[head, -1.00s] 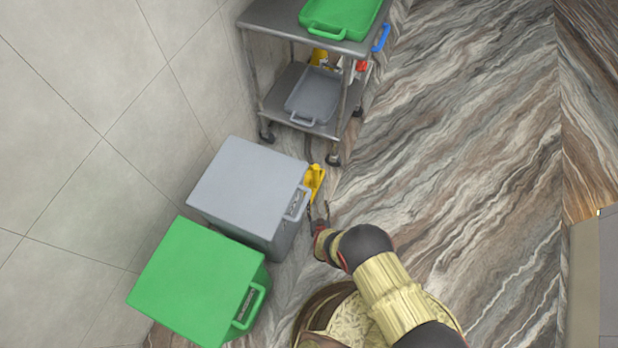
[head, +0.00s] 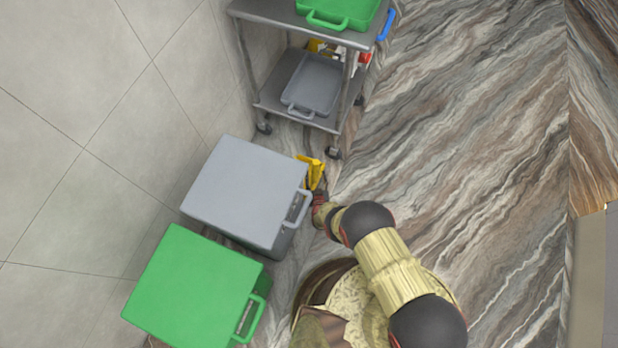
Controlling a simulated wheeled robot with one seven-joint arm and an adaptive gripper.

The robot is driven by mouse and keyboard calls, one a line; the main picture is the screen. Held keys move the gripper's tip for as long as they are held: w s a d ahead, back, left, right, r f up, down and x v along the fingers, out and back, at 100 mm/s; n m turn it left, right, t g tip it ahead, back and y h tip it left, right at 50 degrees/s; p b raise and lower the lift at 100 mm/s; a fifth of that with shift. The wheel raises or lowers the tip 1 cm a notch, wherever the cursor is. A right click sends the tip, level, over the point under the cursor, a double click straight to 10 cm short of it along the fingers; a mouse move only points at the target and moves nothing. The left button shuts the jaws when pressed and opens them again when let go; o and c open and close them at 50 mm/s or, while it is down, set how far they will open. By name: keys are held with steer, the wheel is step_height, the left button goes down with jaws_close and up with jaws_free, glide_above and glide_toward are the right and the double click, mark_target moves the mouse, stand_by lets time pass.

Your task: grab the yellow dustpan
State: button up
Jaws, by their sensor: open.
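The yellow dustpan (head: 314,170) is on the marble-patterned floor, between the grey bin and the metal cart. The grey bin hides part of it on the left. My gripper (head: 317,187) is open and right at the near side of the dustpan, with its fingers small and overlapping the dustpan's lower edge in the picture. I cannot tell whether they touch it or are around it.
A grey bin (head: 246,190) and a green bin (head: 195,285) stand along the wall at left. A metal cart (head: 262,98) on wheels stands behind, holding a grey tray (head: 316,84) and a green tray (head: 342,12). Floor (head: 480,160) to the right is clear.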

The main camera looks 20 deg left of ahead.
steer(key=b+x, duration=0.1)
steer(key=x, duration=0.1)
steer(key=shift+w+f, duration=0.25)
steer(key=shift+f, duration=0.05)
steer(key=shift+w+a+b, duration=0.25)
steer(key=shift+w+b, duration=0.05)
steer(key=shift+w, duration=0.15)
steer(key=shift+c, duration=1.1)
jaws_close()
